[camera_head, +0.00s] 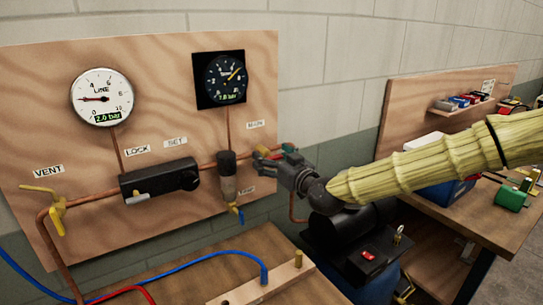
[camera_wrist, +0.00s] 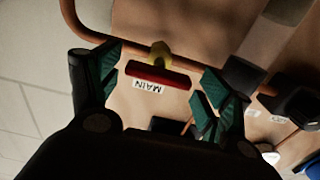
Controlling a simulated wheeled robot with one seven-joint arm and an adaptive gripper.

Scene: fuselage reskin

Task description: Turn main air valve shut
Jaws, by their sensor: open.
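The main air valve shows in the wrist view as a yellow body (camera_wrist: 160,55) on the copper pipe with a red bar handle (camera_wrist: 157,77). The handle lies roughly parallel to the pipe. The MAIN label (camera_wrist: 149,88) appears upside down beside it. My gripper (camera_wrist: 160,72) is open, with its green-padded fingers on either side of the handle and gaps at both ends. In the head view my gripper (camera_head: 275,160) is at the board's right edge, below the MAIN label (camera_head: 255,124), and largely hides the valve.
The wooden board carries a white LINE gauge (camera_head: 101,97), a black gauge (camera_head: 221,79), a black lockout body (camera_head: 160,180), a filter unit (camera_head: 228,175) and a yellow VENT valve (camera_head: 56,208). A blue hose (camera_head: 180,267) lies on the bench below. A second workbench (camera_head: 480,225) stands at right.

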